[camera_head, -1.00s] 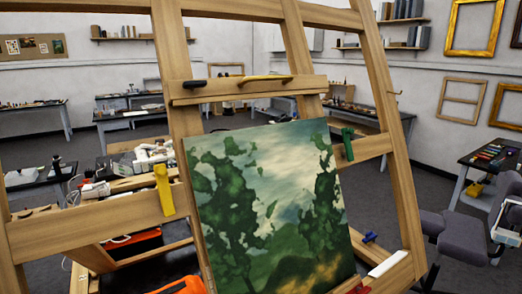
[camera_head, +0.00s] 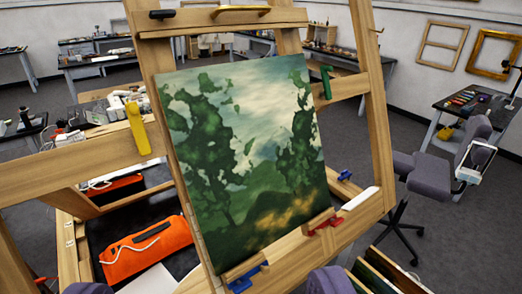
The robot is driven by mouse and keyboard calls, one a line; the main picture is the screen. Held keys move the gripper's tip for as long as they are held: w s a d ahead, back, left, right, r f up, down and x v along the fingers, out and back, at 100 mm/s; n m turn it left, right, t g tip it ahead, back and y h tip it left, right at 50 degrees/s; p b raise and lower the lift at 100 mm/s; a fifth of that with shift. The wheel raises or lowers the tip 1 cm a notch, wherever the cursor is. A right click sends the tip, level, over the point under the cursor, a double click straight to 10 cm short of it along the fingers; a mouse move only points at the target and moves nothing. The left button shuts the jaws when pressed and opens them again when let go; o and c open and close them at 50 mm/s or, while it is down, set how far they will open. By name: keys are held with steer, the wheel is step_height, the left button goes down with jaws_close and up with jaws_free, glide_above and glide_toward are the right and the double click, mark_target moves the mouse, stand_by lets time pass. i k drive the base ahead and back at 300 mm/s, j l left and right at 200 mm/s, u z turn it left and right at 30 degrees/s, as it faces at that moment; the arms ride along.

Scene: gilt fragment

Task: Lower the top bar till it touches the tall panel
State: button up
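The top bar (camera_head: 205,24) is a wooden crosspiece on the big easel, near the upper edge of the view. It carries a brass-coloured handle (camera_head: 240,14) and a black knob (camera_head: 163,14) at its left. The tall panel (camera_head: 245,155) is a painting of dark green trees under a pale sky. It leans upright on the easel below the bar. A clear gap separates the bar's underside from the panel's top edge. The panel's foot is at the lower ledge (camera_head: 290,246). My gripper is not visible.
A yellow clamp (camera_head: 137,128) and a green clamp (camera_head: 327,82) sit on the easel's crossbar. Blue (camera_head: 247,275) and red (camera_head: 322,222) pieces are on the ledge, near a white block (camera_head: 360,198). An orange bag (camera_head: 148,250) lies behind left. A chair (camera_head: 428,172) stands right.

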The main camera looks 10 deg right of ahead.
mark_target(229, 18)
steer(key=i+u, duration=0.35)
steer(key=i, duration=0.5)
